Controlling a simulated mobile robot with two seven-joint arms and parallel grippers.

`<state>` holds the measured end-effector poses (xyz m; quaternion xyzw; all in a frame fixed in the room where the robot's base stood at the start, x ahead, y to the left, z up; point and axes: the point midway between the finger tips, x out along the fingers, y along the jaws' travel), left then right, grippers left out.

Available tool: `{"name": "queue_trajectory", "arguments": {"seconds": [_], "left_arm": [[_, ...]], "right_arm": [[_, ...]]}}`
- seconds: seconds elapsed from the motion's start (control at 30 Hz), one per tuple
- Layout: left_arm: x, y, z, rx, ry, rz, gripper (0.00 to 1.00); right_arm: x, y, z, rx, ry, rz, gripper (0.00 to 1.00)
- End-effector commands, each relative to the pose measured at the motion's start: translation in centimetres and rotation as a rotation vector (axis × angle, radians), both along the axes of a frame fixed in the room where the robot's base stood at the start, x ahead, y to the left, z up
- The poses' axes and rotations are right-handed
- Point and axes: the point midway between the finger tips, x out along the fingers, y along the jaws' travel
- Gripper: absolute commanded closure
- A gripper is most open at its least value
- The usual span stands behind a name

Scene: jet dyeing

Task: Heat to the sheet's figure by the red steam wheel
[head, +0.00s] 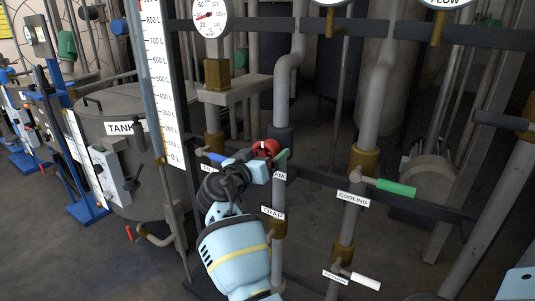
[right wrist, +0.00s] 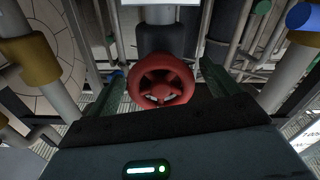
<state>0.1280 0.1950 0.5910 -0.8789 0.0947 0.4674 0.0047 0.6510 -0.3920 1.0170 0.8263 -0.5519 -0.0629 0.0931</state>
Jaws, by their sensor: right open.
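The red steam wheel (head: 266,147) sits on a vertical pipe in the middle of the head view, partly hidden by my right gripper. In the right wrist view the wheel (right wrist: 161,84) shows whole, with its spokes facing the camera. My right gripper (head: 264,160) is open, its two fingers on either side of the wheel. I cannot tell whether they touch it. A round dial gauge (head: 210,17) with a red needle stands above, cut by the top edge; its exact reading is too small to tell. My left gripper is not in view.
A green cooling lever (head: 396,187) and a white return lever (head: 365,281) stick out at the right. A blue lever (head: 214,156) is left of the wheel. A level scale (head: 163,80) and grey tank (head: 120,100) stand left. Pipes crowd the space.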

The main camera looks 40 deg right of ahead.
Motion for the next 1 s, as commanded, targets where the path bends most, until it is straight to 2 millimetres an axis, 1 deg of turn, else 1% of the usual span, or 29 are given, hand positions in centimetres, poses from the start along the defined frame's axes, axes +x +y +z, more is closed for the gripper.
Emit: {"name": "queue_trajectory", "arguments": {"seconds": [0.27,0.37,0.6,0.63,0.83,1.0], "left_arm": [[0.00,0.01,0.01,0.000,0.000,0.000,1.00],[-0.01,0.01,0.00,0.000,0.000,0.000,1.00],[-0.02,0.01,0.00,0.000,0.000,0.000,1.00],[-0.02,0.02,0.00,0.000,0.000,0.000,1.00],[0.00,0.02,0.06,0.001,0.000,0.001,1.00],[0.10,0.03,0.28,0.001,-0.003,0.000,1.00]], "right_arm": [[0.01,0.03,0.01,0.000,0.000,0.000,0.13],[0.00,0.02,0.01,0.000,0.000,0.000,0.24],[0.01,0.01,0.00,0.000,0.000,0.000,0.56],[0.01,0.01,0.00,0.000,0.000,0.000,0.57],[0.01,0.00,0.04,-0.006,0.013,0.000,0.57],[0.00,-0.04,0.15,-0.031,0.066,0.001,0.57]]}}
